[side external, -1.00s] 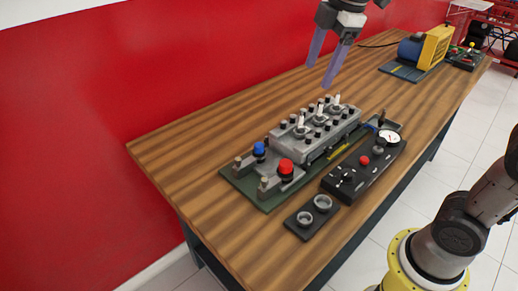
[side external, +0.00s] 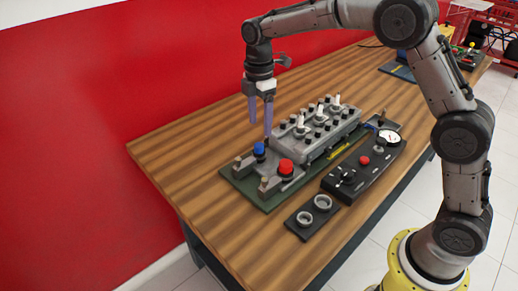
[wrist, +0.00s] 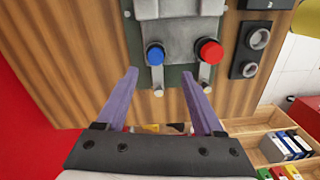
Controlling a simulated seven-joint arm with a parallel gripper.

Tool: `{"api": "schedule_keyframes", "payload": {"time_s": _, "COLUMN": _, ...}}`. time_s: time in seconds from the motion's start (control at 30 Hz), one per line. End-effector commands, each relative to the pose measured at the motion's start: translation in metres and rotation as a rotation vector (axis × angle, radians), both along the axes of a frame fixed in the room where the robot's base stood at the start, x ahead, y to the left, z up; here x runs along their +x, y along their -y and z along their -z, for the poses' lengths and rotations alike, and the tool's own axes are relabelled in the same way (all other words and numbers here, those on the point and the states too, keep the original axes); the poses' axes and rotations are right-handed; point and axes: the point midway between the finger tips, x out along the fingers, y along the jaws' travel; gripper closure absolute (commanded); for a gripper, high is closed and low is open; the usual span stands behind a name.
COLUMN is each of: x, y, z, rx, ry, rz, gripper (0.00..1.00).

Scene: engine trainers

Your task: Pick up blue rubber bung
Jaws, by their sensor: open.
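Metal posts (side external: 264,184) stand at the base plate's near end. A black control panel (side external: 362,165) with a gauge and a black block with two rings (side external: 313,217) lie to the right. The bench (side external: 185,150) left of the base plate is clear.

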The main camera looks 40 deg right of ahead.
Motion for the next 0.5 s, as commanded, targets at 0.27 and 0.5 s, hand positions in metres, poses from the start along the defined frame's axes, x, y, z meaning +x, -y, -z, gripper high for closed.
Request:
{"api": "schedule_keyframes", "payload": {"time_s": 0.27, "x": 0.000, "y": 0.000, "z": 0.025, "rx": 0.000, "ry": 0.000, "rz": 0.000, "gripper": 0.31}}
{"api": "schedule_keyframes", "payload": {"time_s": 0.5, "x": 0.005, "y": 0.000, "z": 0.056, "rx": -0.001, "ry": -0.002, "rz": 0.000, "gripper": 0.31}}
